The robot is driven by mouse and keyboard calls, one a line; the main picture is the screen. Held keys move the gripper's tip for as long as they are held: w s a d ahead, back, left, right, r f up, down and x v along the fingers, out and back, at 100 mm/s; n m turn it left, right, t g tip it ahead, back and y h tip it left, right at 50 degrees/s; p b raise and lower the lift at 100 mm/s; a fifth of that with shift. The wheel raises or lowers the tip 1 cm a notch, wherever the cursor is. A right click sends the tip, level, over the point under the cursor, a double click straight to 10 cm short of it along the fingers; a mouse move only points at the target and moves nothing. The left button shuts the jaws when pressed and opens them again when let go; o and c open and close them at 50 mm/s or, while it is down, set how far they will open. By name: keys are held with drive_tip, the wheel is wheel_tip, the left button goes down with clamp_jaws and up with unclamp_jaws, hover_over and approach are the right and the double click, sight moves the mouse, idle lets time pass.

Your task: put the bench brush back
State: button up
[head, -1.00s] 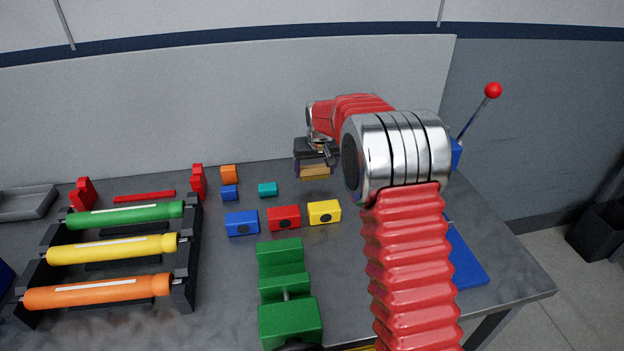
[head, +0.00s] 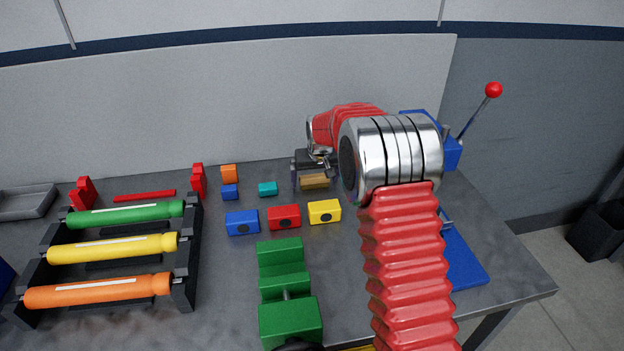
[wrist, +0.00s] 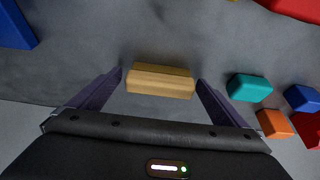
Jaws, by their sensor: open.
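A small tan wooden block, the only thing here that looks like the bench brush (head: 315,182), lies near the back of the grey bench, by the back panel. No bristles show. In the wrist view the brush (wrist: 160,82) sits between my fingertips, with a gap on each side. My gripper (head: 314,176) is open and points down over it; the fingers (wrist: 160,76) appear not to touch it. My red-sleeved arm hides the bench to the right of it.
Teal (head: 267,189), dark blue (head: 230,192) and orange (head: 229,174) blocks lie left of my gripper. Larger blue (head: 242,223), red (head: 284,217) and yellow (head: 324,211) blocks stand in front. A green vise-like piece (head: 290,322), a tube rack (head: 184,285) and a blue lever device (head: 452,153) stand around.

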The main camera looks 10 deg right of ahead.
drive_tip(key=shift+r, duration=0.15)
drive_tip(key=v, duration=1.2)
idle(0.5)
